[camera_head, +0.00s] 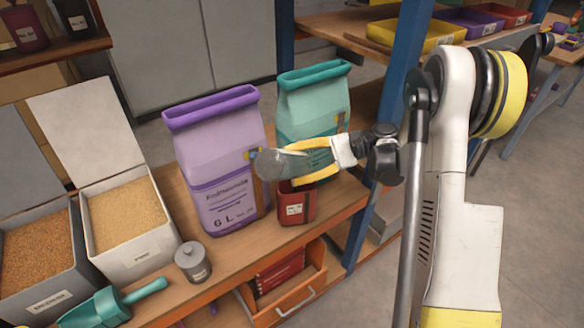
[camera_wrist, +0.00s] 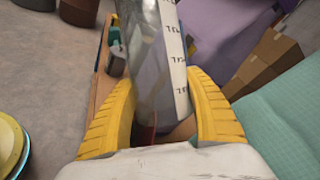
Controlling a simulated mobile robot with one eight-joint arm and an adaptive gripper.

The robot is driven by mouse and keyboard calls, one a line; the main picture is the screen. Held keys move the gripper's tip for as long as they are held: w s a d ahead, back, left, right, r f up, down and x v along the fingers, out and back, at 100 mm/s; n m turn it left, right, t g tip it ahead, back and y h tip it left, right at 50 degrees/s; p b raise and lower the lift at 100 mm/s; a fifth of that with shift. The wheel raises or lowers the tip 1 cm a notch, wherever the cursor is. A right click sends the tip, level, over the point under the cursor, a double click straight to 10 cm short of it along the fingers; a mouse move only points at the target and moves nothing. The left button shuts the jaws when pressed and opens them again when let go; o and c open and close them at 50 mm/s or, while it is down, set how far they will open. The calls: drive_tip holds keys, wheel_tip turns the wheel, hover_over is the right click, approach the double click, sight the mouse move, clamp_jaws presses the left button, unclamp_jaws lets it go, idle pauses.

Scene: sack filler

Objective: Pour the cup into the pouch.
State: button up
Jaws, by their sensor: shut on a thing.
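My gripper (camera_head: 292,162) is shut on a grey, shiny cup (camera_head: 269,165), its yellow fingers on either side. In the wrist view the cup (camera_wrist: 150,55) shows a white strip with dark scale marks between the fingers (camera_wrist: 157,80). The cup looks tilted; its contents are not visible. It is in front of the right side of a purple pouch (camera_head: 217,165), below the pouch's open top. A teal pouch (camera_head: 312,100), also open-topped, stands behind my gripper. Both pouches stand upright on the wooden bench.
A red labelled container (camera_head: 296,204) stands under my gripper. A grey lidded canister (camera_head: 193,262), a teal scoop (camera_head: 112,303) and two grain bins (camera_head: 127,225) are at left. A blue post (camera_head: 392,100) rises at right. An orange drawer (camera_head: 290,292) is open below.

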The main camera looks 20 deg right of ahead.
sight(300, 154)
idle(0.4)
wheel_tip(300, 154, up, 3)
drive_tip(key=h+p, duration=0.1)
drive_tip(key=p, duration=0.1)
drive_tip(key=n+h+p, duration=0.1)
drive_tip(key=p, duration=0.1)
drive_tip(key=shift+f+n+t, duration=0.2)
drive_tip(key=shift+n+t, duration=0.1)
drive_tip(key=shift+s+r+n+t+h+p, duration=0.1)
drive_tip(key=shift+r+n+t+h+p, duration=0.35)
drive_tip(key=shift+n+h+p, duration=0.45)
drive_tip(key=shift+f, duration=0.25)
drive_tip(key=shift+r, duration=0.1)
